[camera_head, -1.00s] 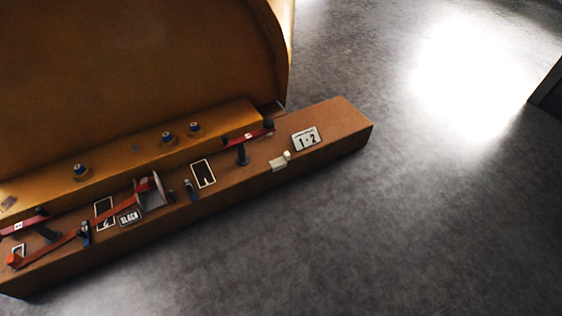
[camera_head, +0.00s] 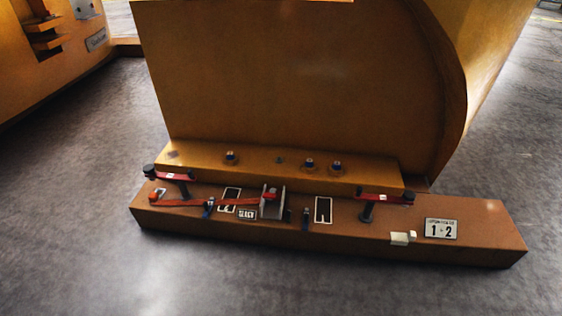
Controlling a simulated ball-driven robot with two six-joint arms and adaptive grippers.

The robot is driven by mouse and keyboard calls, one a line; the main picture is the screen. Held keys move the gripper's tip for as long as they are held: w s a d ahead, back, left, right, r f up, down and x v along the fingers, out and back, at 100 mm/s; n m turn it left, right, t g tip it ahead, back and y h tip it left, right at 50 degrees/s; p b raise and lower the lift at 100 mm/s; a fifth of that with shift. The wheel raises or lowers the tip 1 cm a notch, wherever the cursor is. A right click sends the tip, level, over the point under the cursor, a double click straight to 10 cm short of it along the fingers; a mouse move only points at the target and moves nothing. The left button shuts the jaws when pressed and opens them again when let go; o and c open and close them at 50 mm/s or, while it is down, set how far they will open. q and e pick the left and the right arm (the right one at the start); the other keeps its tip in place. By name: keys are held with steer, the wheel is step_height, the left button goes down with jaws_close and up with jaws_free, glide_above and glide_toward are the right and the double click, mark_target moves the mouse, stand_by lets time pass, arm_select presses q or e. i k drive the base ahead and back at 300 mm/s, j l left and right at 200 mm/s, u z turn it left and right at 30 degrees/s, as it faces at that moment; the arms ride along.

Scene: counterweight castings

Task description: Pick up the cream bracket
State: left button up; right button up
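The cream bracket (camera_head: 402,238) is a small pale block with a raised bit at its right end. It lies on the brown ledge (camera_head: 480,250) at the foot of the large yellow casting, near the ledge's front edge and just left of the "1 2" plate. Nothing covers it. Neither of my grippers shows in the head view.
The white "1 2" plate (camera_head: 440,229) and a red-topped clamp (camera_head: 385,198) are close to the bracket. A grey metal bracket (camera_head: 272,203) and a long red lever (camera_head: 205,202) lie further left. The yellow casting (camera_head: 300,80) rises behind. Grey floor (camera_head: 300,285) in front is clear.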

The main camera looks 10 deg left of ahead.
mark_target(399, 239)
steer(key=i+l+z, duration=0.2)
steer(key=i+z, duration=0.15)
steer(key=i, duration=0.35)
steer(key=i+z, duration=0.3)
steer(key=i, duration=0.35)
